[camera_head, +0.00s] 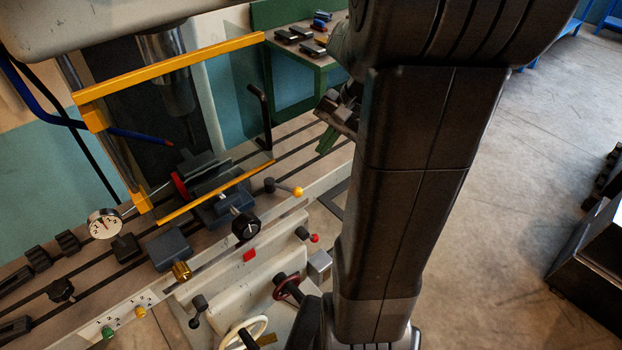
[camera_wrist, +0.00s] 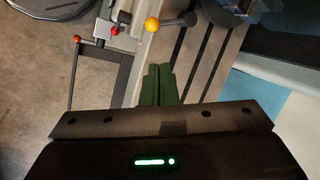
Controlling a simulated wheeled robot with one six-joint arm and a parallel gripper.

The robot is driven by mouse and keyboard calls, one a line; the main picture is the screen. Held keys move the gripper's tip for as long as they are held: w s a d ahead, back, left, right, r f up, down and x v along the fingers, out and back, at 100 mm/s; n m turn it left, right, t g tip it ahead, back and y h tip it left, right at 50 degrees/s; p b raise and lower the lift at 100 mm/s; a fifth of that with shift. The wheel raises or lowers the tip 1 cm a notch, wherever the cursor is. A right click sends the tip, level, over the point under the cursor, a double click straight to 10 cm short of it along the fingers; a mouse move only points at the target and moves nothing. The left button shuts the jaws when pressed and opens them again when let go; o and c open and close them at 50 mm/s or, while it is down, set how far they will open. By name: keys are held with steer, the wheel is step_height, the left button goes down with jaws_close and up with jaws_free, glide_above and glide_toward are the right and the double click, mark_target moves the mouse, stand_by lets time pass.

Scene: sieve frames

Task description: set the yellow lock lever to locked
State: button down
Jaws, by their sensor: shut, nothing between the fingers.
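The yellow lock lever (camera_head: 298,191) is a short dark lever with a yellow ball end, on the front edge of the machine table. In the head view its ball points right from a dark hub. In the wrist view the yellow ball (camera_wrist: 152,24) is near the top, with its dark arm running right. My gripper (camera_wrist: 158,70) has green fingers, shut and empty, apart from the lever. In the head view my gripper (camera_head: 326,141) is partly hidden by my arm, above and right of the lever. No locked marking is readable.
A yellow-framed guard (camera_head: 170,68) stands left of the lever around a vise (camera_head: 210,178). A red-knobbed lever (camera_head: 314,238) and a handwheel (camera_head: 243,332) are on the machine front. Slotted table (camera_head: 318,129) lies beneath the gripper. Open floor is at right.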

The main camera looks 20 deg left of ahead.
steer(key=w+n+b, duration=0.2)
steer(key=n, duration=0.3)
steer(key=n+g+b, duration=0.3)
steer(key=n+b, duration=0.1)
steer(key=n, duration=0.8)
glide_toward(283, 189)
steer(key=w+f, duration=0.1)
steer(key=w+d+f, duration=0.1)
steer(key=f, duration=0.1)
steer(key=w+d+f, duration=0.1)
steer(key=w, duration=0.1)
steer(key=shift+d+f, duration=0.2)
steer(key=s, duration=0.1)
steer(key=s+f, duration=0.1)
steer(key=s+a+p, duration=0.1)
steer(key=s, duration=0.1)
steer(key=shift+f, duration=0.2)
